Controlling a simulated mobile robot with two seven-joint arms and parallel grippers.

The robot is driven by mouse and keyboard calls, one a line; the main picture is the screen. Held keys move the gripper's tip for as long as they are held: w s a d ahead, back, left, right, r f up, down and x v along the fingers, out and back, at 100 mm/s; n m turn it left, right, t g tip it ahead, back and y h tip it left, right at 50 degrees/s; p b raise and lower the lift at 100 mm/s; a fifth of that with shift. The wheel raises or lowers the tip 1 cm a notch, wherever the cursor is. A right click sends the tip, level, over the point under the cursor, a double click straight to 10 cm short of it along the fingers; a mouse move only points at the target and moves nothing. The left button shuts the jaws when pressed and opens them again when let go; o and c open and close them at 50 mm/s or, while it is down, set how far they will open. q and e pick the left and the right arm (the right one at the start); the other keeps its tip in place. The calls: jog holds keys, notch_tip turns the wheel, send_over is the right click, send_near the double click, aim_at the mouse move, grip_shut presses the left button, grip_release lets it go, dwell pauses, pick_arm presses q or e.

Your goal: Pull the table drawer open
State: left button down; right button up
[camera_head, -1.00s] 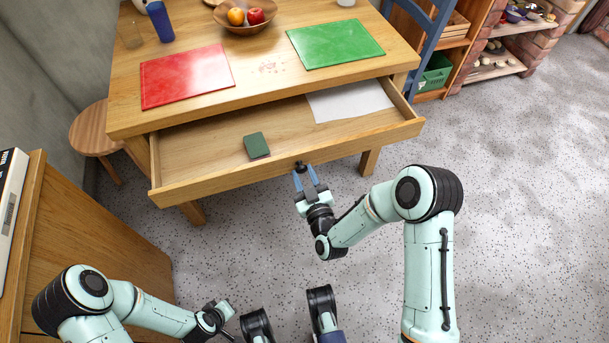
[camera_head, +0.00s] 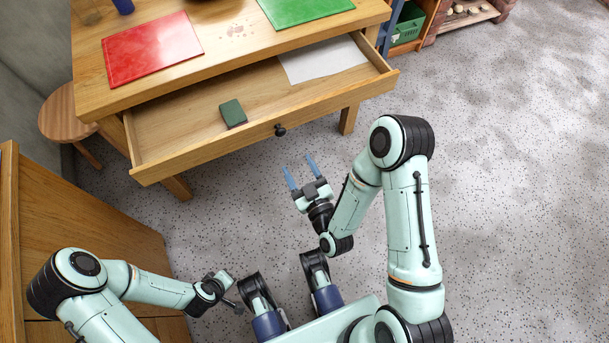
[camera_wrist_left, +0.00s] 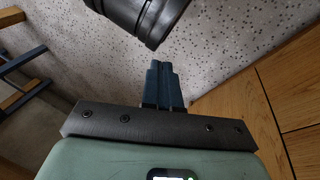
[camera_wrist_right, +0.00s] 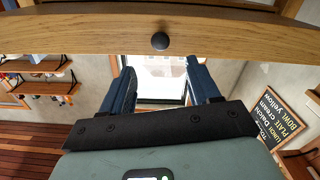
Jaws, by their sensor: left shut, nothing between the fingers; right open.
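The table drawer (camera_head: 270,142) is pulled out, with its inside in view. It holds a dark green box (camera_head: 233,113) and a white sheet (camera_head: 322,60). Its round dark knob (camera_head: 280,130) is on the front panel, and the knob also shows in the right wrist view (camera_wrist_right: 160,41). My right gripper (camera_head: 300,172) is open and empty, apart from the knob and on my side of it. In the right wrist view its blue fingers (camera_wrist_right: 160,88) are spread below the knob. My left gripper (camera_wrist_left: 165,84) is shut and empty, low at the lower left of the head view, away from the drawer.
On the wooden table (camera_head: 225,60) lie a red mat (camera_head: 151,48) and a green mat (camera_head: 303,8). A round stool (camera_head: 68,115) stands left of the table. A wooden cabinet (camera_head: 85,235) is at the left. The speckled floor (camera_head: 500,190) at the right is clear.

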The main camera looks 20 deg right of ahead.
pick_arm(q)
jog(key=shift+s+d+r+g+p, duration=0.15)
jog(key=shift+s+d+r+p, duration=0.2)
jog(key=shift+s, duration=0.2)
jog(key=shift+s+d+r+g+p, duration=0.2)
jog(key=shift+s+r+p, duration=0.1)
jog(key=shift+s+r, duration=0.15)
pick_arm(e)
jog(key=s, duration=0.3)
pick_arm(q)
jog(key=shift+f, duration=0.1)
pick_arm(e)
jog(key=shift+f, duration=0.1)
